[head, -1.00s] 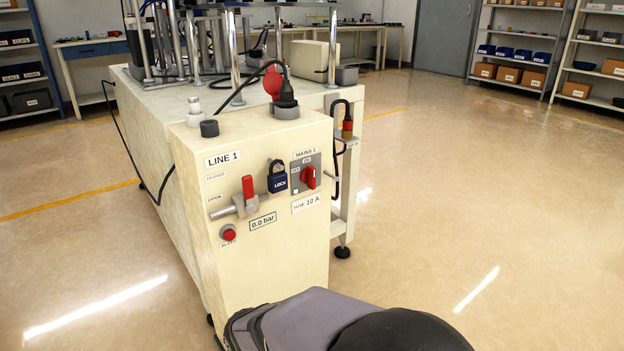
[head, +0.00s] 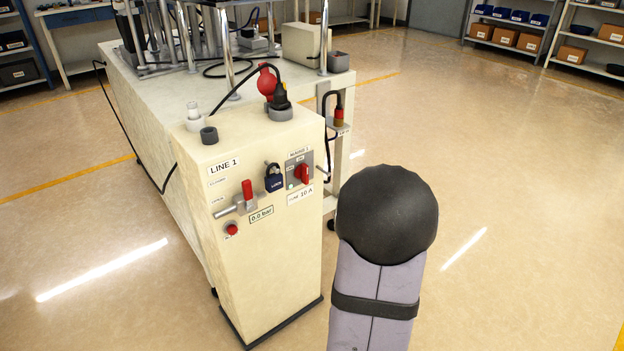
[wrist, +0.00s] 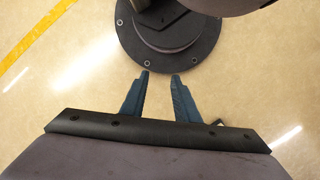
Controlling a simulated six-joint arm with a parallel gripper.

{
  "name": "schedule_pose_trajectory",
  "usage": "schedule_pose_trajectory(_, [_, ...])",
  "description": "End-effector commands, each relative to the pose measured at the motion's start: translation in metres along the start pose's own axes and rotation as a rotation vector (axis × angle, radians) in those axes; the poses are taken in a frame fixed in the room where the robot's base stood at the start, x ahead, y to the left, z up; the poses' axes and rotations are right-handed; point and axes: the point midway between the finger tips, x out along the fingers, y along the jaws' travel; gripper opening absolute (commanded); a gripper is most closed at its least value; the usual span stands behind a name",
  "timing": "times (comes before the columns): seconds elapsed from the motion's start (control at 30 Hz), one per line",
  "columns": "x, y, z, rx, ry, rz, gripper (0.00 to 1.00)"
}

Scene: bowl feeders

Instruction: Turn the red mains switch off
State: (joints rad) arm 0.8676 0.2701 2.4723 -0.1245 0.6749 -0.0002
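The red mains switch (head: 304,174) is a red rotary handle on a grey plate, at the upper right of the cream panel's front, under a "MAINS 1" label. Its handle looks about upright; the small lettering around it is too small to read surely. My gripper does not show in the head view, where only my purple and black arm is seen, right of the cabinet. In the wrist view my gripper (wrist: 159,76) has its two blue fingers apart with nothing between them. It points over the floor and my round dark base, away from the switch.
A red-handled valve (head: 247,190) and a red button (head: 232,229) are further left on the cabinet (head: 264,270). A black plug (head: 280,97) stands on top.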

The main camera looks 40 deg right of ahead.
Motion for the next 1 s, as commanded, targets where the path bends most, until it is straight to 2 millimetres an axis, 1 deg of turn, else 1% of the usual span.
schedule_pose_trajectory(0.03, [-0.009,0.023,-0.005,0.028,0.018,0.008,0.28])
schedule_pose_trajectory(0.07, [-0.009,0.036,-0.014,0.033,0.044,0.018,0.28])
schedule_pose_trajectory(0.1, [-0.01,0.055,-0.028,0.035,0.093,0.034,0.28])
schedule_pose_trajectory(0.17, [-0.009,0.075,-0.052,0.021,0.178,0.058,0.28])
schedule_pose_trajectory(0.2, [-0.011,0.086,-0.068,0.007,0.237,0.072,0.28])
schedule_pose_trajectory(0.27, [-0.015,0.099,-0.093,-0.02,0.33,0.09,0.28])
schedule_pose_trajectory(0.3, [-0.019,0.105,-0.111,-0.042,0.396,0.098,0.28])
schedule_pose_trajectory(0.37, [-0.028,0.108,-0.14,-0.089,0.504,0.107,0.28])
schedule_pose_trajectory(0.4, [-0.036,0.108,-0.159,-0.124,0.578,0.109,0.28])
schedule_pose_trajectory(0.47, [-0.051,0.101,-0.188,-0.186,0.697,0.103,0.28])
schedule_pose_trajectory(0.5, [-0.064,0.093,-0.206,-0.227,0.779,0.094,0.28])
schedule_pose_trajectory(0.57, [-0.087,0.08,-0.229,-0.291,0.902,0.074,0.28])
schedule_pose_trajectory(0.6, [-0.105,0.07,-0.242,-0.332,0.983,0.055,0.28])
schedule_pose_trajectory(0.67, [-0.133,0.052,-0.257,-0.395,1.105,0.019,0.28])
schedule_pose_trajectory(0.7, [-0.152,0.04,-0.264,-0.435,1.183,-0.012,0.28])
schedule_pose_trajectory(0.77, [-0.179,0.019,-0.269,-0.497,1.292,-0.067,0.28])
schedule_pose_trajectory(0.8, [-0.197,0.006,-0.269,-0.533,1.359,-0.109,0.28])
schedule_pose_trajectory(0.83, [-0.209,-0.004,-0.268,-0.561,1.407,-0.143,0.28])
schedule_pose_trajectory(0.9, [-0.235,-0.026,-0.261,-0.614,1.504,-0.227,0.28])
schedule_pose_trajectory(1.0, [-0.265,-0.049,-0.246,-0.665,1.613,-0.346,0.28])
